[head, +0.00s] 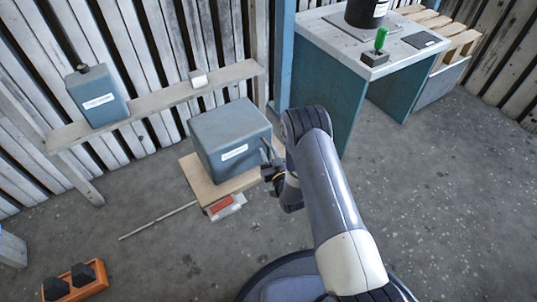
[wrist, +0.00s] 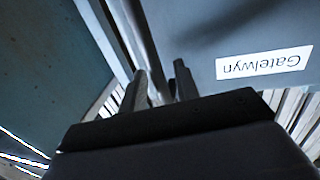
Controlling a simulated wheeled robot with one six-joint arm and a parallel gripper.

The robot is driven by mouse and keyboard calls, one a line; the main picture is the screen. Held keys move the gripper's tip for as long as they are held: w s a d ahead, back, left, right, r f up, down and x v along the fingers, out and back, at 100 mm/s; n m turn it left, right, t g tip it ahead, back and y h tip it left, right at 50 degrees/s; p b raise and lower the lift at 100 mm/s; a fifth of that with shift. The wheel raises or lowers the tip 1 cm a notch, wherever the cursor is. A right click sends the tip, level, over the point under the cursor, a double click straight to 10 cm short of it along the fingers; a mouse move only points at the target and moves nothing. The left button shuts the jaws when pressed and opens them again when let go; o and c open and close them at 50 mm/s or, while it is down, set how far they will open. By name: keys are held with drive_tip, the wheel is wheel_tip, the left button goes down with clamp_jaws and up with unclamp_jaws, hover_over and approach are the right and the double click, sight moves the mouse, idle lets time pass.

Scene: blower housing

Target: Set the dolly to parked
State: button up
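The dolly is a low wooden platform (head: 203,188) on the floor, carrying a large grey-blue box (head: 222,130) with a white label. A red and white piece (head: 224,206) sits at the platform's front edge; its setting is too small to read. My gripper (head: 268,164) is beside the box's right side, above the platform. Whether the fingers touch the box cannot be told.
A shelf (head: 155,108) with a canister (head: 97,94) runs along the wall behind. A workbench (head: 325,70) with a green-handled lever (head: 380,40) stands at right. An orange tray (head: 91,291) lies front left. The floor at right is clear.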

drive_tip(key=shift+w+a, duration=0.1)
drive_tip(key=shift+w, duration=0.15)
clamp_jaws()
idle(0.4)
